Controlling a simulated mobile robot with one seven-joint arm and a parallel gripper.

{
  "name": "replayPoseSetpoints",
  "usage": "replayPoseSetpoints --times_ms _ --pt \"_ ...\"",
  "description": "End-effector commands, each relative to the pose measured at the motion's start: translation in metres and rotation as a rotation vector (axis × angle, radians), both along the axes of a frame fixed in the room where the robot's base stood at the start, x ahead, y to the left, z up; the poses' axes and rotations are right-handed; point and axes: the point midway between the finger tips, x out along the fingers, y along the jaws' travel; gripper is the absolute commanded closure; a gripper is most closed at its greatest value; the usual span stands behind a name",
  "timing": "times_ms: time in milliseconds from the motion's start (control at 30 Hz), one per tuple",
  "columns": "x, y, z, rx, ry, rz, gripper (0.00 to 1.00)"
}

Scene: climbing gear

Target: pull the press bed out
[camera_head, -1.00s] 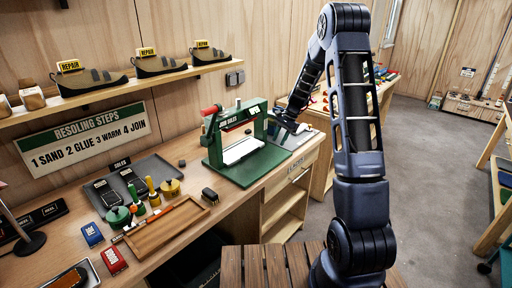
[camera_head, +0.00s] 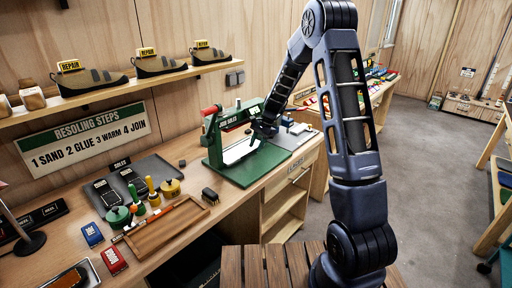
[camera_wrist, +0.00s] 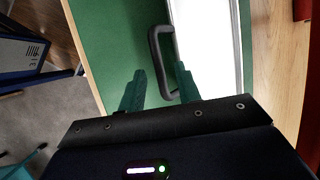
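The green press (camera_head: 213,145) stands on the workbench, with a red handle on its left side. Its white press bed (camera_head: 236,153) lies low inside the frame, over a green base (camera_head: 243,178). My gripper (camera_head: 258,137) is at the right front of the press, partly hiding the bed. In the wrist view the white bed (camera_wrist: 208,45) has a dark U-shaped handle (camera_wrist: 155,55) along its left edge. My gripper (camera_wrist: 160,70) is open there. Its two fingers reach either side of the handle's near end, the right finger closer to it. Contact cannot be told.
A small dark block (camera_head: 210,196) sits near the bench edge. A grey plate (camera_head: 292,136) lies right of the press.

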Motion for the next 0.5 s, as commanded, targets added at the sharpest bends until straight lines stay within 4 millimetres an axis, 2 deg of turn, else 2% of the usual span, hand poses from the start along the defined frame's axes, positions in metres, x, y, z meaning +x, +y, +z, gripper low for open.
replayPoseSetpoints --times_ms 100,400,433,500 --pt "-0.0009 0.0016 -0.0078 0.0 0.002 0.0 0.67" --pt "-0.0011 0.0023 -0.0097 0.0 0.002 0.0 0.67" --pt "-0.001 0.0023 -0.0096 0.001 0.001 -0.001 0.69" --pt "-0.0009 0.0022 -0.0097 0.001 0.001 -0.001 0.82"
